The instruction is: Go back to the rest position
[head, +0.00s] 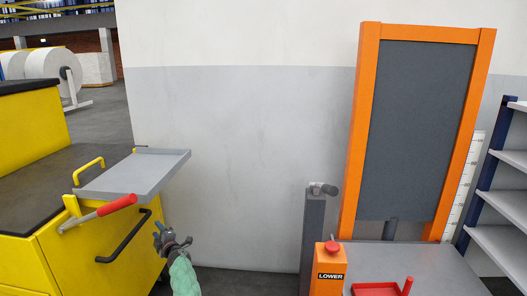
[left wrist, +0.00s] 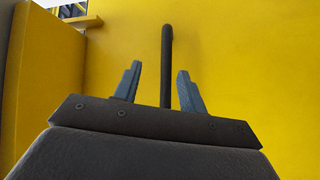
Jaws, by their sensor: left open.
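My left gripper (head: 160,236) is in the lower left of the head view, in front of the yellow machine (head: 90,250) and right of its black handle (head: 124,240). In the left wrist view my left gripper (left wrist: 156,85) has its two blue-grey fingers apart, with nothing held between them. The black handle (left wrist: 167,50) shows upright beyond and between the fingers in that view. I cannot tell how far it is from the fingertips. My right gripper does not show in either view.
A grey tray (head: 135,172) with a red-gripped lever (head: 117,204) sits on the yellow machine. An orange frame with a grey panel (head: 415,130), a LOWER button box (head: 331,272) and shelves (head: 500,200) stand at right. Open floor lies below the wall.

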